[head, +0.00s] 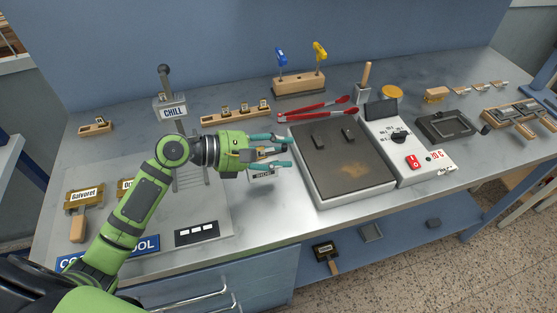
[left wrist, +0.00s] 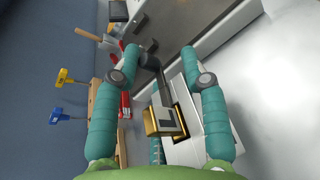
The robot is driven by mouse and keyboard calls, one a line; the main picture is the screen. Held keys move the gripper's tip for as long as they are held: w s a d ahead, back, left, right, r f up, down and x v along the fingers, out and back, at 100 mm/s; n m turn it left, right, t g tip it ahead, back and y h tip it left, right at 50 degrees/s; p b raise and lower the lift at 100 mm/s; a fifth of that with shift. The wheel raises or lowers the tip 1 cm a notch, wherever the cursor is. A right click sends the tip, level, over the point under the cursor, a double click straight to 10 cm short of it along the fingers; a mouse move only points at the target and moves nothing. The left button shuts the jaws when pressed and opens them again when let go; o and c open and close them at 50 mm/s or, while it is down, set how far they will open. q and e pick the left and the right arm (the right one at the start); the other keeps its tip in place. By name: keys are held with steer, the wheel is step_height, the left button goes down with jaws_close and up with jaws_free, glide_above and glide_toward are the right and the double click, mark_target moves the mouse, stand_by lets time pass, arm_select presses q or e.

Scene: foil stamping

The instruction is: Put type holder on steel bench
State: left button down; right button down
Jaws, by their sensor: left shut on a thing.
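My left gripper (head: 287,150) is over the middle of the steel bench (head: 262,222), just left of the hot plate. It is shut on what looks like the type holder (head: 263,174), a small piece with a lettered label, partly hidden under the fingers. In the left wrist view the type holder (left wrist: 163,121) shows as a brass-edged block with a grey face, between the teal fingers of the left gripper (left wrist: 160,68). I cannot tell whether it touches the bench. My right gripper is not in view.
The hot plate (head: 345,178) with its control box (head: 402,150) stands right of the gripper. Red tongs (head: 318,108) lie behind it. A chill stand (head: 170,108) and other labelled holders (head: 84,198) are at left. The front bench strip is clear.

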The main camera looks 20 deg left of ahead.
arm_select(q)
step_height(320, 180, down, 3)
steer(key=shift+r, duration=0.2)
steer(key=shift+f, duration=0.4)
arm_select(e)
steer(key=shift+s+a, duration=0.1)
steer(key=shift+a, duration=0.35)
arm_select(q)
steer(key=c, duration=0.7)
jaws_free()
steer(key=shift+f, duration=0.2)
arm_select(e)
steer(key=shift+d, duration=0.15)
arm_select(q)
steer(key=shift+r, duration=0.1)
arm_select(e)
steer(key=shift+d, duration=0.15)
arm_select(q)
steer(key=shift+s+a, duration=0.1)
steer(key=b+v, duration=0.2)
steer(key=v, duration=0.8)
steer(key=shift+s+a, duration=0.25)
steer(key=shift+s+a+r, duration=0.25)
steer(key=shift+a+r, duration=0.05)
steer(key=shift+a, duration=0.1)
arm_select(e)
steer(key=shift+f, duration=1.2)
